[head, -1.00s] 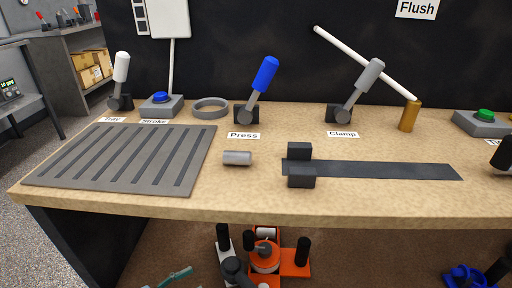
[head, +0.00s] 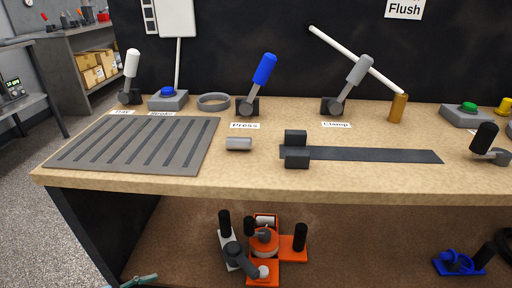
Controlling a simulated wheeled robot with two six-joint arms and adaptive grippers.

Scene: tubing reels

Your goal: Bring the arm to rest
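Neither of my grippers shows clearly in the head view. A teal, thin piece (head: 139,281) shows at the bottom edge left of centre; I cannot tell what it belongs to. On the bench (head: 250,180) stand a white-handled lever (head: 132,64), a blue-handled lever (head: 264,70) by the "Press" label and a grey-handled lever (head: 358,72) by the "Clamp" label. A grey cylinder (head: 239,143) lies on its side in the middle of the bench.
A slotted grey plate (head: 140,144) covers the bench's left part. Dark blocks (head: 296,158) sit at a black strip (head: 370,154). A black-handled crank (head: 485,138) is at the right. An orange device (head: 264,240) and a blue one (head: 460,262) are below the bench.

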